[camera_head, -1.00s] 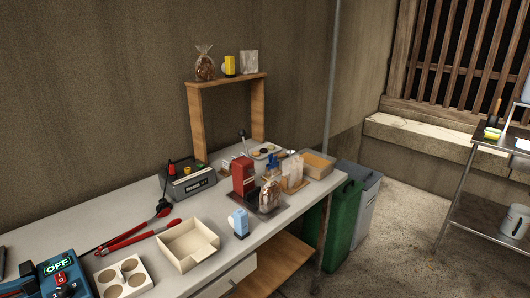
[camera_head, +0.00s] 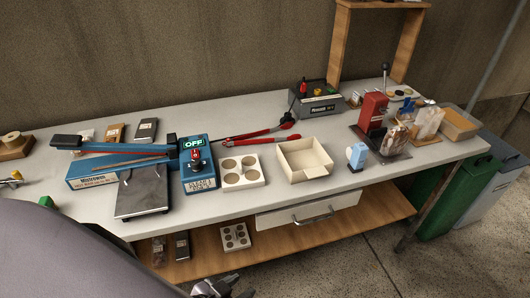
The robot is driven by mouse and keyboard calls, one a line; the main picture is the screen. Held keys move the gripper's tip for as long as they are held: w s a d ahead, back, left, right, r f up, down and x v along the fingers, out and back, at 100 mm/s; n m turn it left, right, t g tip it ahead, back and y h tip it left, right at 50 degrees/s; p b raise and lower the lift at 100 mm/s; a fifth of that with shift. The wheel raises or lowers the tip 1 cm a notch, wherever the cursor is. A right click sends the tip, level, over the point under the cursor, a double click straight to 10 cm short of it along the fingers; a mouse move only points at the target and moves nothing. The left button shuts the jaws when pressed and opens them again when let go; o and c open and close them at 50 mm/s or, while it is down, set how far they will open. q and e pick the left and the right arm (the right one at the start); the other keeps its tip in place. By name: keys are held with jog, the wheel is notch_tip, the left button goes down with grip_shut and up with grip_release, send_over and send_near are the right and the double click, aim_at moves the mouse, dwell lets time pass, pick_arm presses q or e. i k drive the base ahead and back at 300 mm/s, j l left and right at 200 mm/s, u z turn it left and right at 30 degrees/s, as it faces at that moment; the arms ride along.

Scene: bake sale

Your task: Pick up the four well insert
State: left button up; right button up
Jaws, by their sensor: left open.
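The four well insert (camera_head: 241,173) is a cream square block with four round wells. It lies flat on the grey table, between the blue sealing machine with the OFF display and an open cream box. My left gripper (camera_head: 222,289) shows only partly at the bottom edge, open, in front of and below the tabletop. It is well apart from the insert and touches nothing that I can see. My right gripper is not in view.
The blue sealer (camera_head: 197,165) stands close left of the insert, the open cream box (camera_head: 304,160) close right. Red-handled pliers (camera_head: 250,138) lie behind. Another insert with several smaller wells (camera_head: 235,237) lies on the wooden lower shelf (camera_head: 290,238). A drawer (camera_head: 308,212) hangs under the tabletop.

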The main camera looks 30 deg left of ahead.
aim_at(237, 173)
jog(key=l+u, duration=0.45)
jog(key=k+l+u, duration=0.15)
jog(key=l+u, duration=0.3)
jog(key=j, duration=0.1)
